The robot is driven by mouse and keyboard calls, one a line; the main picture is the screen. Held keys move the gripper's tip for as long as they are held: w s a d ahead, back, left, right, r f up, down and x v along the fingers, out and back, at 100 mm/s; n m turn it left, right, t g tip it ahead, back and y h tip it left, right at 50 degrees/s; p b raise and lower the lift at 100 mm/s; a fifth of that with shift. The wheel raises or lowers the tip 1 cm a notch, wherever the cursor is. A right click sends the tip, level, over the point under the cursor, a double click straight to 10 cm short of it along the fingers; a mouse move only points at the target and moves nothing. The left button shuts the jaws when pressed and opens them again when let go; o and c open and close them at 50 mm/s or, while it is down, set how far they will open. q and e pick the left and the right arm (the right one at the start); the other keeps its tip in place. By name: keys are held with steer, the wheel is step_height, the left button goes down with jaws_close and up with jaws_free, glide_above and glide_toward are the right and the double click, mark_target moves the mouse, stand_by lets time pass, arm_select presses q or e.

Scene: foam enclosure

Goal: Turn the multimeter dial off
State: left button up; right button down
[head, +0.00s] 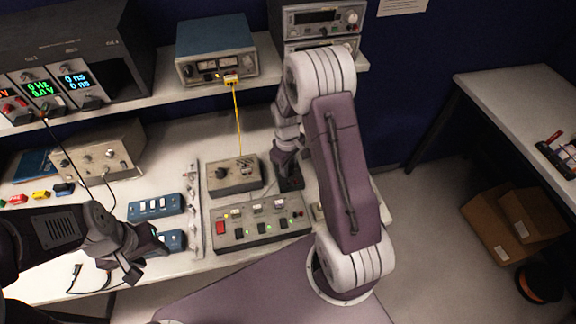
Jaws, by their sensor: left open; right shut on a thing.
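A small dark device (291,184), which looks like the multimeter, lies on the bench to the right of a beige box with a black knob. My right gripper (286,160) comes down over it from above and is shut at its upper part. The dial is hidden behind the gripper and seems to be what the fingers hold; its setting cannot be read. My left gripper (131,268) is open and empty at the front left, over the bench's front edge, well apart from the multimeter.
The beige knob box (234,176) and a grey switch panel (258,221) stand close to my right gripper. Blue switch boxes (155,207) are near my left gripper. A yellow cable (238,120) hangs from a blue instrument (215,50) on the shelf. Black leads lie at left.

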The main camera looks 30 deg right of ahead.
steer(key=shift+r, duration=0.1)
stand_by(0.3)
steer(key=c, duration=1.1)
jaws_free()
steer(key=shift+s, duration=0.1)
steer(key=shift+c, duration=0.2)
step_height(320, 180, up, 9)
steer(key=shift+b, duration=0.35)
steer(key=shift+a, duration=0.1)
steer(key=s+a+m+t, duration=0.1)
steer(key=s+a+m, duration=0.4)
steer(key=s, duration=0.7)
steer(key=shift+s+a+f+y, duration=0.2)
steer(key=shift+s+a+y, duration=0.15)
steer(key=shift+a, duration=0.65)
